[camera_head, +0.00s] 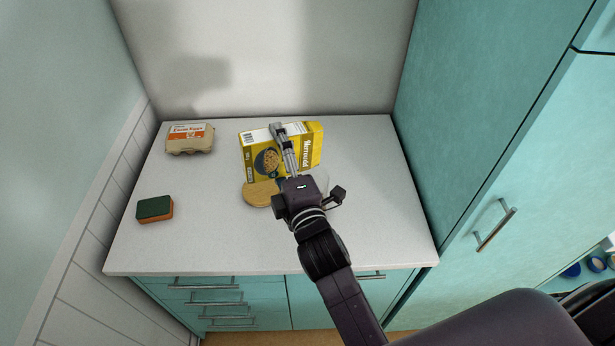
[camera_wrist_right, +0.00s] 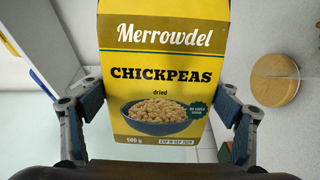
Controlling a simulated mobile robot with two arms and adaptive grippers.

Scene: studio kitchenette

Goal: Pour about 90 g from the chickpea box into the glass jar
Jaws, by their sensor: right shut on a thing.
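The yellow chickpea box (camera_head: 310,147) is in my right gripper (camera_head: 286,150), tipped onto its side with its top end toward the right in the head view. In the right wrist view its printed front (camera_wrist_right: 160,90) faces the camera, with the fingers (camera_wrist_right: 160,118) at its two sides. A clear, pale shape (camera_head: 320,180), probably the glass jar, shows beside my right wrist; my arm hides most of it. I cannot tell its fill, and I see no falling chickpeas. My left gripper is not in view.
A round wooden disc (camera_head: 258,194) lies on the white counter (camera_head: 210,240) left of my wrist. A sponge (camera_head: 155,209) is at the left, an egg carton (camera_head: 190,139) at the back left. A tall teal cabinet (camera_head: 480,140) borders the right. The front left counter is clear.

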